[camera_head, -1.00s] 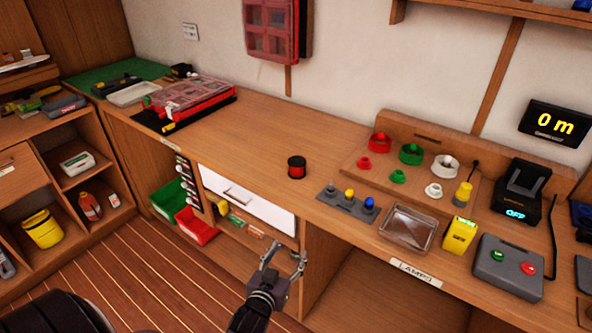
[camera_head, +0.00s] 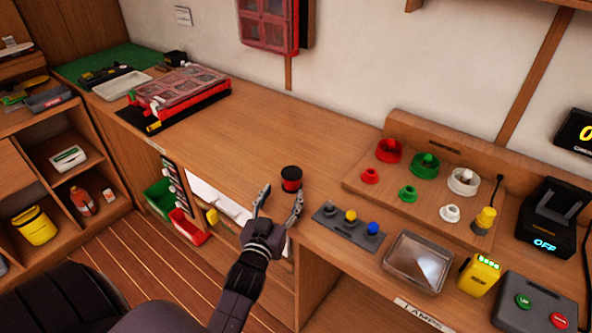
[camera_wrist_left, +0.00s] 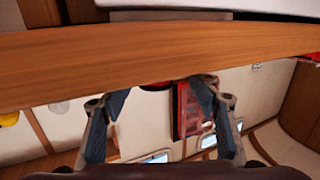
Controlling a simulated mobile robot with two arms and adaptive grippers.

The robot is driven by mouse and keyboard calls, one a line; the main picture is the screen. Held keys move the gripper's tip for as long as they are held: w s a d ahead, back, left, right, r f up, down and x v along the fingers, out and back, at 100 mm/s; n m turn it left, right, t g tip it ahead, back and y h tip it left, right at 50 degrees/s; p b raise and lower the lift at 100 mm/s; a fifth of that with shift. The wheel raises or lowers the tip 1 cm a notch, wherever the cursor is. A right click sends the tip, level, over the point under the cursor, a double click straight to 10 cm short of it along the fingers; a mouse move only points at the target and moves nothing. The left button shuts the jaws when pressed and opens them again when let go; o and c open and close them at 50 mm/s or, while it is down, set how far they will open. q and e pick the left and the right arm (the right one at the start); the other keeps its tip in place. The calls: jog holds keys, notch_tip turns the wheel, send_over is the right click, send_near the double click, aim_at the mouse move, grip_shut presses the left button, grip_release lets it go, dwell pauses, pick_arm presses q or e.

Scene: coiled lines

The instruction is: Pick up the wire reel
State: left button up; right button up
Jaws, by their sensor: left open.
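The wire reel (camera_head: 291,179), a small red spool with black ends, stands upright on the wooden workbench (camera_head: 240,135) near its front edge. My left gripper (camera_head: 281,207) is open and empty at the bench's front edge, its fingers pointing towards the reel. The reel is just beyond the fingertips, and I cannot tell whether they touch it. In the left wrist view the open fingers (camera_wrist_left: 160,95) reach up to the wooden edge. A small dark and red shape shows between them there, mostly hidden. My right gripper is not in view.
A panel with several coloured buttons (camera_head: 348,229) lies right of the reel. A clear-lidded tray (camera_head: 417,262) and a yellow device (camera_head: 479,275) stand further right. A red-framed case (camera_head: 180,90) lies at the back left. The bench between the case and the reel is clear.

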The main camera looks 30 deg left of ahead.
aim_at(289, 183)
pick_arm(q)
jog(key=shift+w+a, duration=0.15)
jog(key=shift+w, duration=0.35)
jog(key=shift+w+r, duration=0.15)
jog(key=shift+w, duration=0.1)
jog(key=shift+w+a+r+p, duration=0.1)
jog(key=shift+w+r+p, duration=0.2)
jog(key=shift+w+p, duration=0.2)
jog(key=x, duration=0.3)
jog(key=shift+w+f+p, duration=0.1)
jog(key=shift+w+p, duration=0.25)
jog(key=shift+w, duration=0.4)
jog(key=shift+f, duration=0.1)
jog(key=c, duration=1.4)
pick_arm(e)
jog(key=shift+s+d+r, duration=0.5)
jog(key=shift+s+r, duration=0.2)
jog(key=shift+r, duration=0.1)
